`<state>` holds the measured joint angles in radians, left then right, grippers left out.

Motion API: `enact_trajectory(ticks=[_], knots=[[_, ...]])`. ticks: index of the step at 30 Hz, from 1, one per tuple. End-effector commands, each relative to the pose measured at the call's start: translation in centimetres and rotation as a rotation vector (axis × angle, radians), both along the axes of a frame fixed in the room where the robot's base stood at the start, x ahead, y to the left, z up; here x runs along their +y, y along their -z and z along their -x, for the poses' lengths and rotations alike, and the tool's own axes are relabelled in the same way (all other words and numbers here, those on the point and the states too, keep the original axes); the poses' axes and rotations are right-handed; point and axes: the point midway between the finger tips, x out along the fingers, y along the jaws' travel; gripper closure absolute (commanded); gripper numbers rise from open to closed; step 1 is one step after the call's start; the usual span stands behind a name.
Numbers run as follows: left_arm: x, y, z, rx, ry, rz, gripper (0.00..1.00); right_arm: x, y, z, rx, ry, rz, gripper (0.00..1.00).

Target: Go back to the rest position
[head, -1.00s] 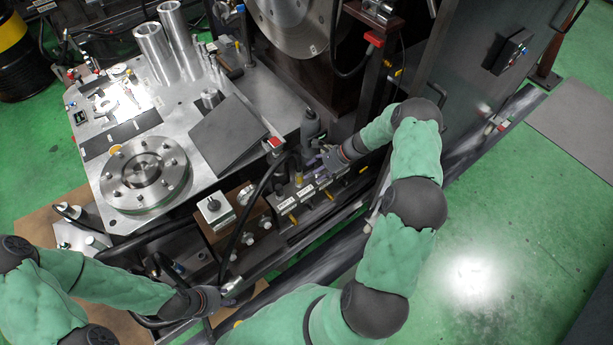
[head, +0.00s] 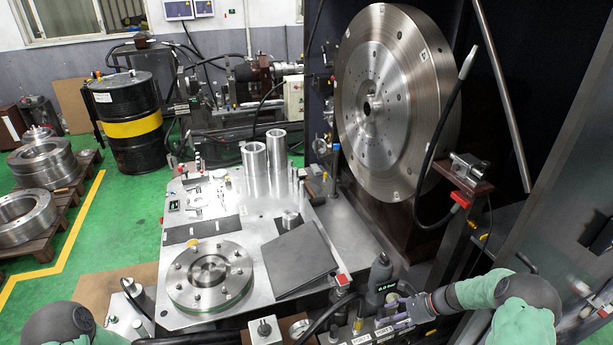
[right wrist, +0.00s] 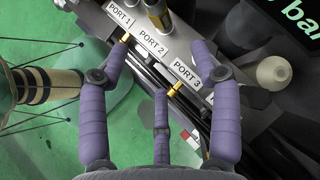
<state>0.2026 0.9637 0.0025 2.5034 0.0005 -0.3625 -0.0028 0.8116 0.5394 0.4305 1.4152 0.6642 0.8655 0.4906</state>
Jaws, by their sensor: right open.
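My right gripper (head: 398,310) is at the lower right of the head view, beside the port block (head: 370,337) and just right of the dark gauge reading 0.0 bar (head: 381,286). In the right wrist view its purple fingers (right wrist: 168,75) are spread open with nothing between them. They are over the port block (right wrist: 152,42), labelled PORT 1, PORT 2 and PORT 3. Brass fittings (right wrist: 175,89) show below the labels. I cannot tell whether any finger touches the block. Only part of my left arm shows at the lower left of the head view; its gripper is out of frame.
A metal table (head: 185,300) bears a bolted round flange (head: 210,272), a dark plate (head: 298,259) and upright cylinders (head: 254,172). A large steel disc (head: 395,100) stands behind. A dark hose (head: 450,130) hangs at right. Green floor (head: 110,225) is open at left.

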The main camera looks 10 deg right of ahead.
Motion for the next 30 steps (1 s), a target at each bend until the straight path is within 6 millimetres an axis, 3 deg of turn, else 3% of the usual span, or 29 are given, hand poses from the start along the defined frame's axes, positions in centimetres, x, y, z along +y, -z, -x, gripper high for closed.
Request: enact_trajectory(ticks=[5, 12, 16, 21, 24, 30], knots=[[0.0, 0.0, 0.0, 0.000, 0.000, 0.000, 0.64, 3.1, 2.0, 0.7, 0.018, -0.084, 0.043, 0.36], [0.0, 0.0, 0.0, 0.000, 0.000, 0.000, 0.64, 14.0, 8.2, 5.6, 0.003, -0.494, 0.261, 0.36], [0.0, 0.0, 0.0, 0.000, 0.000, 0.000, 0.64, 19.5, 10.1, 9.2, -0.074, -0.762, 0.376, 0.36], [0.0, 0.0, 0.0, 0.000, 0.000, 0.000, 0.64, 25.6, 10.7, 13.9, -0.243, -1.102, 0.491, 0.36], [0.0, 0.0, 0.0, 0.000, 0.000, 0.000, 0.64, 28.2, 10.3, 16.2, -0.352, -1.255, 0.534, 0.36], [0.0, 0.0, 0.0, 0.000, 0.000, 0.000, 0.64, 31.1, 9.3, 18.9, -0.497, -1.415, 0.567, 0.36]])
